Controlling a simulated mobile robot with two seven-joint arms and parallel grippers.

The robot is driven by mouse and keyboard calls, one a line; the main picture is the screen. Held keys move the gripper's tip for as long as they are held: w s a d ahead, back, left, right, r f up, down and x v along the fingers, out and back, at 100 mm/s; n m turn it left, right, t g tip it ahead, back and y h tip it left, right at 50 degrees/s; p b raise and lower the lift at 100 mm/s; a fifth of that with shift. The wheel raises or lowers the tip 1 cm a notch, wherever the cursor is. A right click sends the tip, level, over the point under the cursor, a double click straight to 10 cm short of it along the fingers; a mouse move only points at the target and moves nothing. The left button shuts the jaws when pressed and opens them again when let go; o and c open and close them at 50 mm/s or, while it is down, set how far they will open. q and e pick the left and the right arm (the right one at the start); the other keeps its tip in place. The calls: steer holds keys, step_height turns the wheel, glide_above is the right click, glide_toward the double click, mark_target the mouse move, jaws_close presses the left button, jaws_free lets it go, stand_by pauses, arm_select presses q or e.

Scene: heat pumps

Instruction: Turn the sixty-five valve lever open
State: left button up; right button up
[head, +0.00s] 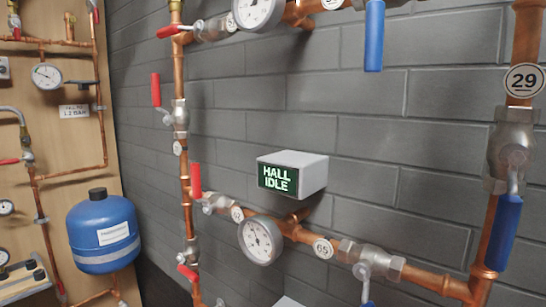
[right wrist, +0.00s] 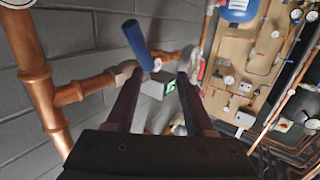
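The round 65 tag (head: 323,248) sits on the lower copper pipe in the head view. Beside it is a silver valve (head: 370,257) whose blue lever (head: 368,304) hangs down, mostly cut off by the bottom edge. The right wrist view is roughly upside down; a blue lever (right wrist: 138,46) there, apparently the same one, points up from the pipe. My right gripper (right wrist: 159,74) is open and empty, its two dark fingers apart. The lever shows beyond the fingertips, nearer the left finger; contact cannot be told. Neither gripper shows in the head view.
A white box (head: 305,172) reading HALL IDLE and a gauge (head: 260,241) are near. A 29 tag (head: 524,80) marks the right pipe, with its blue lever (head: 501,232) hanging down. Red levers (head: 195,181) line the left pipe. A blue tank (head: 103,233) stands at left.

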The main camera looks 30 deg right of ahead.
steer(key=s+a+r+n+g+y+p, duration=0.1)
steer(key=r+g+p, duration=0.3)
steer(key=r+p, duration=1)
steer(key=s+a+r+n+g+y+p, duration=0.1)
steer(key=s+a+r+g+p, duration=0.1)
steer(key=r+p, duration=1.2)
steer(key=a+g+p, duration=0.1)
steer(key=g+p, duration=0.1)
steer(key=shift+s+a+r+g+y+p, duration=0.2)
steer(key=shift+s+a+g+y+p, duration=0.1)
steer(key=shift+s+p, duration=0.1)
steer(key=shift+d, duration=0.1)
